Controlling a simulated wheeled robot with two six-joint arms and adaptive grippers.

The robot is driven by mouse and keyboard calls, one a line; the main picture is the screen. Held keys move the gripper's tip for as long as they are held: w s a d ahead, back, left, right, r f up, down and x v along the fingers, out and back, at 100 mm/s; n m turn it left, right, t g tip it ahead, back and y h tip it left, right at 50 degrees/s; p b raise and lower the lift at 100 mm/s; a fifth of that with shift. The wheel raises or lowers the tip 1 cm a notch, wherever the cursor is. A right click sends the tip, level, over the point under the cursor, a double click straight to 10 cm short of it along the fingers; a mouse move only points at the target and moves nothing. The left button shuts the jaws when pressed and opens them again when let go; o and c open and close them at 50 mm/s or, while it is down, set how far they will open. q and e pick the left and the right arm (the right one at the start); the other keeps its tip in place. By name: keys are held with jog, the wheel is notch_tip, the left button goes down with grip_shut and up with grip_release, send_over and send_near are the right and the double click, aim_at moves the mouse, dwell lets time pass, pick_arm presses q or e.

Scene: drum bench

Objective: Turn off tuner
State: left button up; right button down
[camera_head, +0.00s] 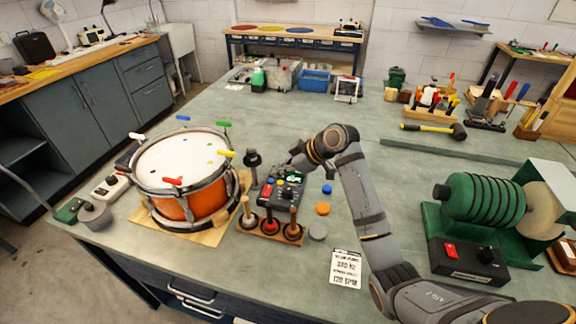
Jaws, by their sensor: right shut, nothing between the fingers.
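A dark box with a small screen and coloured buttons (278,194), which looks like the tuner, sits on the bench to the right of the drum. My right gripper (292,167) is shut and empty at the back edge of this box, reaching in from the right. It hides part of the box's back; I cannot tell whether it touches it. The screen is too small to read, so I cannot tell whether the tuner is on. My left gripper is not in view.
An orange drum (185,170) with coloured keys stands at left. A wooden rack of mallets (270,232) is in front of the box. Blue, orange and grey discs lie to its right. A green grinder-like machine (490,208) is at far right, a printed card (346,268) in front.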

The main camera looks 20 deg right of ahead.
aim_at(265, 187)
jog(key=x, duration=0.4)
notch_tip(265, 187, down, 3)
jog(key=shift+w+d+r+p, duration=0.1)
jog(key=shift+d+r+p, duration=0.15)
jog(key=shift+p, duration=0.15)
jog(key=shift+f, duration=0.6)
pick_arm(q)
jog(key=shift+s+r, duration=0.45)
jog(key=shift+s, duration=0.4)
pick_arm(e)
jog(key=shift+f, duration=0.1)
